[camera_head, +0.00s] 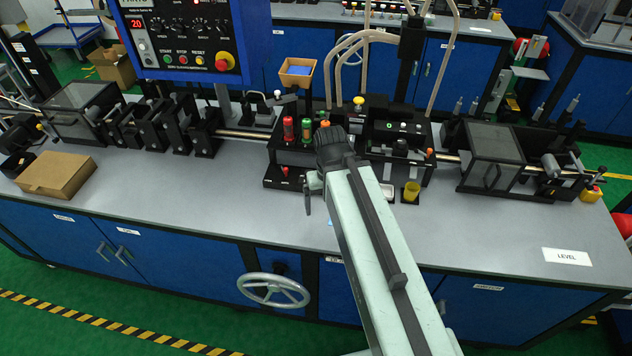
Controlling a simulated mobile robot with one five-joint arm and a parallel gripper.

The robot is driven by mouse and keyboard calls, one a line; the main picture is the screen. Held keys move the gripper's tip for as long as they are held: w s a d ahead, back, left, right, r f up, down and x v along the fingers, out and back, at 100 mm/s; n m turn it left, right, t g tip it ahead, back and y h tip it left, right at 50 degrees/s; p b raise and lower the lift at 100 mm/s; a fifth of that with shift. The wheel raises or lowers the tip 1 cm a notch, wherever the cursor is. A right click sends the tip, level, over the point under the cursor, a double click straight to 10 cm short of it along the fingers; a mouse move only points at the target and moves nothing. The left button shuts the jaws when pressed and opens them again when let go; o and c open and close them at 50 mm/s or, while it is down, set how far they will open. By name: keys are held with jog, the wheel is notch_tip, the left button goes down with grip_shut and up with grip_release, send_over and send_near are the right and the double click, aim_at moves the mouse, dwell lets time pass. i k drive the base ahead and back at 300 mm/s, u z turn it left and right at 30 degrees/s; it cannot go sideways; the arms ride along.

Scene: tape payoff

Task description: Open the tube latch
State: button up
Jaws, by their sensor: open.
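My arm reaches from the bottom of the picture to the middle of the grey bench. My gripper (310,193) is open at the front of the central black station (283,156), left of the arm's end. My own arm hides part of the gripper. I cannot make out anything between its jaws. The station continues to the right of my arm (402,150). A thin horizontal tube (243,134) enters the station from the left, and more of it shows on the right. I cannot tell which small part is the tube latch or whether it is open or shut.
Red and green screwdriver-like handles (306,129) stand at the station's back left. A cardboard box (57,175) lies at the left. A control panel (190,38) stands behind. The bench front (480,225) is mostly clear.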

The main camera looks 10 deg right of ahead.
aim_at(286, 170)
jog(key=u, duration=2.25)
jog(key=k, duration=1.15)
jog(key=z, duration=0.55)
jog(key=i, duration=0.95)
